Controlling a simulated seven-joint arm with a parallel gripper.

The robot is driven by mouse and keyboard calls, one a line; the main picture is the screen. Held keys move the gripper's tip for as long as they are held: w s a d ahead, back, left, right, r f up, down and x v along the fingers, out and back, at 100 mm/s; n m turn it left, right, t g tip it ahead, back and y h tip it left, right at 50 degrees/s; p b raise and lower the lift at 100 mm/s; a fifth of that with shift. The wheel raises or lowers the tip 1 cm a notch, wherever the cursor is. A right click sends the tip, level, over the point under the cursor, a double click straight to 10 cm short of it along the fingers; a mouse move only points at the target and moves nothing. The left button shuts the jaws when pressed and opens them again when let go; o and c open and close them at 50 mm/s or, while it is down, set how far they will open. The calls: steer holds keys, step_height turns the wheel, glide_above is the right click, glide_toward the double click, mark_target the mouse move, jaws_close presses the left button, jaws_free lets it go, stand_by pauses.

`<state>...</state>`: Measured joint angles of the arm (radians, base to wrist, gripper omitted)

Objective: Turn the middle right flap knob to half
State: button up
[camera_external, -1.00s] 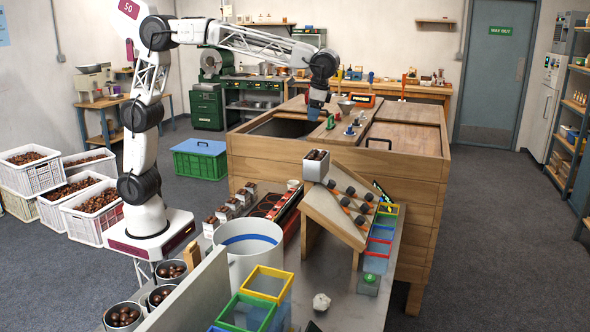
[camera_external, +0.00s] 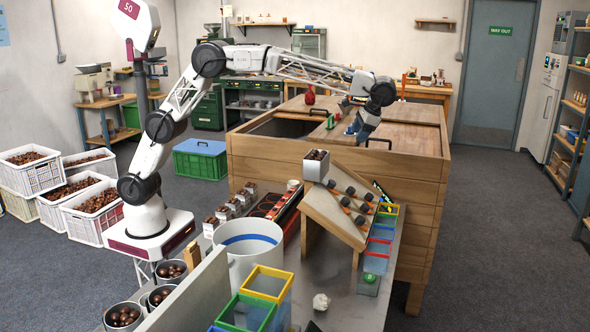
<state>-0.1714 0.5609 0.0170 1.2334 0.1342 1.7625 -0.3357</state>
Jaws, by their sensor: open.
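A sloped wooden board (camera_external: 325,209) stands on the near bench, with several dark round knobs in rows on its face. One knob (camera_external: 350,190) sits near the middle of the board. Which one is the middle right flap knob, and how far it is turned, is too small to tell. My gripper (camera_external: 358,138) is open and points down above the top of the large wooden chest (camera_external: 330,168), behind and above the board. It is apart from the knobs. My wrist hides part of the chest top.
A metal tin (camera_external: 316,166) sits at the board's upper left end. Coloured-rim bins (camera_external: 380,236) line its right side. A green piece (camera_external: 331,121) stands on the chest top, with a black handle (camera_external: 379,141) nearby. A white bucket (camera_external: 247,251) stands in front.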

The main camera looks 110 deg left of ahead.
steer(key=shift+w+a+f, duration=0.5)
steer(key=shift+w+f, duration=0.3)
steer(key=shift+w, duration=0.15)
glide_toward(353, 189)
steer(key=shift+x, duration=1.2)
steer(key=shift+a, duration=0.1)
steer(key=shift+x, duration=3.9)
steer(key=shift+s, duration=0.1)
steer(key=c, duration=0.9)
